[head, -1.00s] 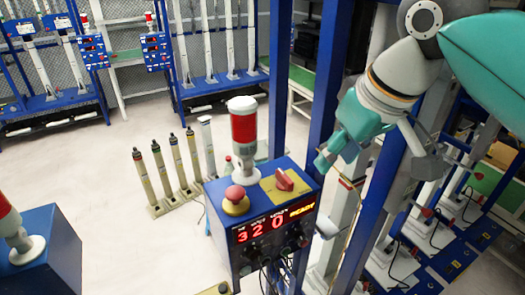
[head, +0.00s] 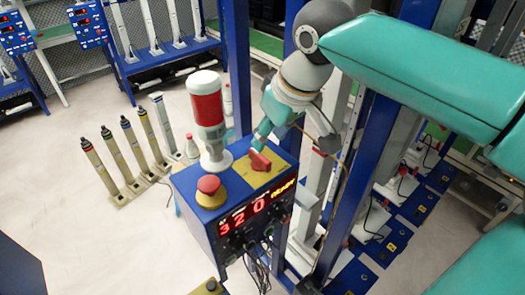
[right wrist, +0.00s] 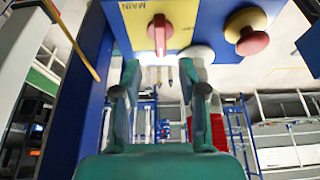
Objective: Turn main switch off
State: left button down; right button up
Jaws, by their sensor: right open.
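The main switch (head: 260,161) is a red rotary knob on a yellow plate (head: 276,171) on top of the blue control box (head: 205,226). In the right wrist view the switch (right wrist: 160,32) shows upper centre beside the label MAIN, its handle pointing roughly up and down the picture. My right gripper (head: 258,136) is just behind the switch in the head view. In the right wrist view its two fingers (right wrist: 157,78) are spread and empty, with the switch above the gap between their tips; I see no contact. My left gripper is not in view.
A red mushroom button (head: 209,185) on a yellow base sits left of the switch. A red-and-white signal lamp (head: 208,115) stands close to my right gripper. The display (head: 243,216) reads 320 and READY. A blue post (head: 352,175) rises to the right.

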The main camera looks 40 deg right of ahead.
aim_at(260, 155)
jog(key=x, duration=0.7)
jog(key=shift+f, duration=0.2)
jog(key=shift+c, duration=0.4)
grip_shut()
